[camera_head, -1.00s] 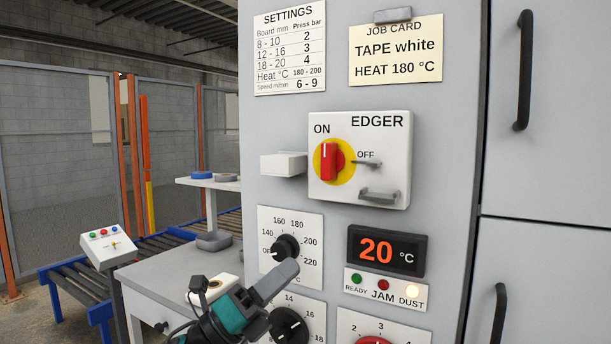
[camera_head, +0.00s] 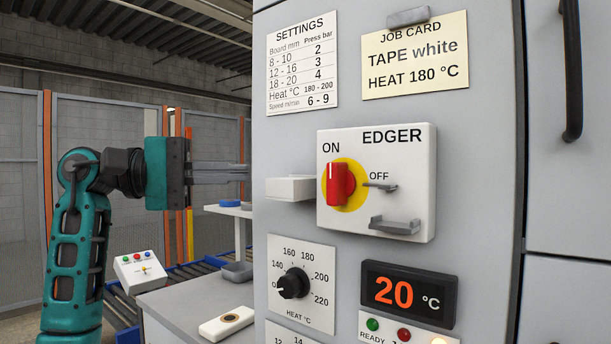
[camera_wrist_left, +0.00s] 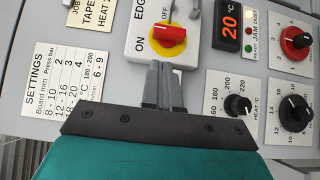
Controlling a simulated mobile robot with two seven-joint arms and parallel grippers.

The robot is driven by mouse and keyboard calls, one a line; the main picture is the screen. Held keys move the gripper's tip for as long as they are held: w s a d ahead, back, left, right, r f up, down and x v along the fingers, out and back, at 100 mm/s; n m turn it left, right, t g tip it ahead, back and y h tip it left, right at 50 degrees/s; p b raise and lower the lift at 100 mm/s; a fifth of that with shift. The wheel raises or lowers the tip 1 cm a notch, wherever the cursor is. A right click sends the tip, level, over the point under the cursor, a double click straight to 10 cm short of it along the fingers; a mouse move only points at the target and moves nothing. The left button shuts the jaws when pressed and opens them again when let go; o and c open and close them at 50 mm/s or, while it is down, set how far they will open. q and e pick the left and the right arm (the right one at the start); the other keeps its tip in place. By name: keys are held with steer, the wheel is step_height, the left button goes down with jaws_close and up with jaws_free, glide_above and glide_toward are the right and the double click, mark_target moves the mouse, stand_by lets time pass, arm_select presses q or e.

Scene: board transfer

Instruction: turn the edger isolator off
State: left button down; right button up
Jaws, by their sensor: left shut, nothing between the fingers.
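The edger isolator (camera_head: 408,218) is a white box on the grey cabinet, with a red handle (camera_head: 340,184) on a yellow disc. The handle stands upright with its white mark toward ON. A small grey hasp sits by OFF, and a grey bracket is below it. My left gripper (camera_head: 240,173) is raised at the left of the isolator, pointing right, its fingers shut and empty. In the left wrist view the red handle (camera_wrist_left: 168,36) shows beyond the fingertips (camera_wrist_left: 163,66), apart from them. My right gripper is not in view.
A white block (camera_head: 290,188) juts out left of the isolator, close to my left fingers. Below are the heat dial (camera_head: 293,283) and the display reading 20 °C (camera_head: 408,292). A bench (camera_head: 175,300) and roller conveyor stand at left.

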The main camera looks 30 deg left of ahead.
mark_target(337, 184)
arm_select(q)
steer(key=p+x, duration=0.2)
steer(key=x, duration=0.8)
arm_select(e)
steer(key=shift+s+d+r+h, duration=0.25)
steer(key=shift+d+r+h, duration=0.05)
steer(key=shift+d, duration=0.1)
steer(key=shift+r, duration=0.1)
